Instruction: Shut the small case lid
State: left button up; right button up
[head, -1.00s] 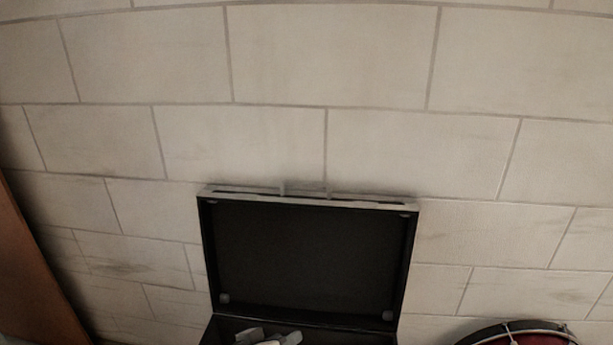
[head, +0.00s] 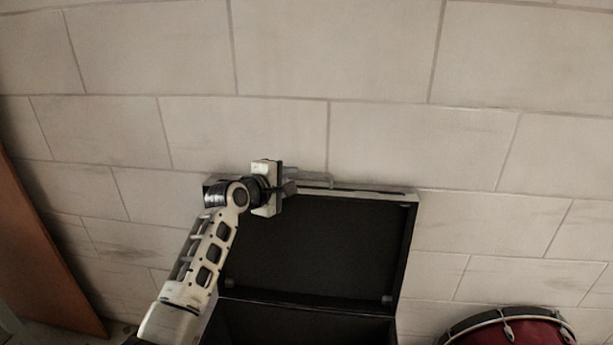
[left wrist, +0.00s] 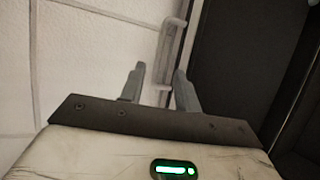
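The black case stands open against the wall in the head view, its lid (head: 320,240) raised with the dark inside facing me. A grey handle (head: 318,180) sits on the lid's top edge; it also shows in the left wrist view (left wrist: 169,50). My left gripper (head: 292,186) is at the top edge of the lid, beside the handle. In the left wrist view its two fingers (left wrist: 159,72) are apart, with the handle showing in the gap between them. I cannot tell whether they touch it. My left arm hides the lid's left part. My right gripper is not in view.
A pale block wall (head: 480,110) rises behind the case. A red drum (head: 520,332) with a dark rim stands at the lower right. A brown wooden panel (head: 40,250) leans at the left. The case's lower part (head: 300,325) is cut off by the picture's bottom edge.

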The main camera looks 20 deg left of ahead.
aim_at(310, 174)
pick_arm(q)
jog(key=b+x, duration=0.1)
jog(key=x, duration=0.7)
jog(key=shift+w+b, duration=0.15)
jog(key=shift+b, duration=0.2)
grip_shut()
